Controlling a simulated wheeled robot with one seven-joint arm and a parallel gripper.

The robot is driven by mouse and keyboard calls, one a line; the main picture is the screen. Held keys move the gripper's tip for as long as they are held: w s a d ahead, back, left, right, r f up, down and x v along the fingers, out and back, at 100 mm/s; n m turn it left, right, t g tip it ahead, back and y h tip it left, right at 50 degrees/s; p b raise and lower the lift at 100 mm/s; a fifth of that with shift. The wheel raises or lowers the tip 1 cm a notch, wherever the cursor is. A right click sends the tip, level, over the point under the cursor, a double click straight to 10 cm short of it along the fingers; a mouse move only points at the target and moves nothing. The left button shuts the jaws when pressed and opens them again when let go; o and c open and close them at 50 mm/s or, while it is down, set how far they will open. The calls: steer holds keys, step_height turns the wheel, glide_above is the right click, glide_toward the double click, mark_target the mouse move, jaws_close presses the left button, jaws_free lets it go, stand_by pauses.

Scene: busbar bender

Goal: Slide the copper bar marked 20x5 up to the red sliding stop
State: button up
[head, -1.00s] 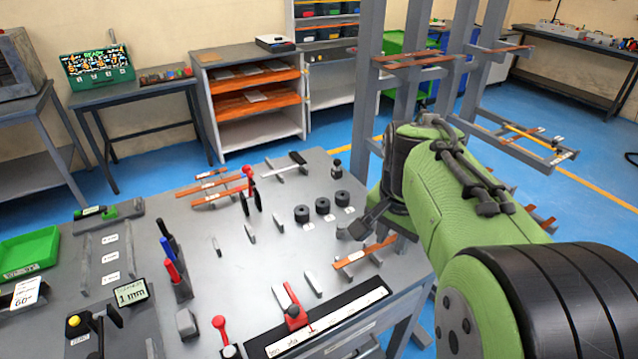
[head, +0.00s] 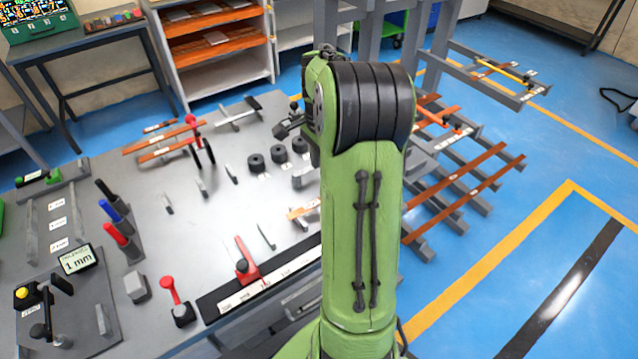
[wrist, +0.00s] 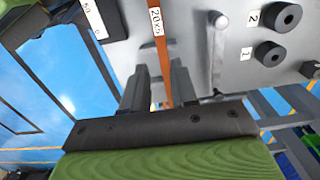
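The copper bar marked 20x5 (wrist: 157,22) runs between the two fingers of my gripper (wrist: 159,88) in the wrist view. The fingers stand apart with a gap on each side of the bar, so the gripper looks open. In the head view a short end of the bar (head: 302,212) shows near the front right of the bench; my arm hides the rest and the gripper. The red sliding stop (head: 247,263) sits on the white scale (head: 262,284) along the bench's front edge, to the left of the bar. It is not visible in the wrist view.
Thin upright supports (head: 266,236) stand between the stop and the bar. Black round dies (head: 279,154) stand behind. A red-knobbed lever (head: 175,300) is left of the scale. A rack with copper bars (head: 465,178) stands right of the bench.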

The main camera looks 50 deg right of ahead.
mark_target(300, 210)
step_height(300, 210, down, 11)
steer(key=shift+r+b, duration=0.1)
steer(key=shift+b, duration=1.1)
steer(key=shift+c, duration=0.2)
jaws_close()
steer(key=shift+w+a, duration=0.1)
steer(key=shift+a, duration=0.15)
steer(key=shift+w+a+b, duration=0.15)
steer(key=shift+w+a, duration=0.05)
steer(key=shift+a, duration=0.6)
steer(key=shift+w+a+b, duration=0.15)
steer(key=shift+a, duration=0.7)
steer(key=shift+w+a+b, duration=0.15)
steer(key=shift+w+a, duration=0.05)
steer(key=shift+a, duration=0.7)
steer(key=shift+w+a, duration=0.1)
steer(key=shift+a, duration=0.15)
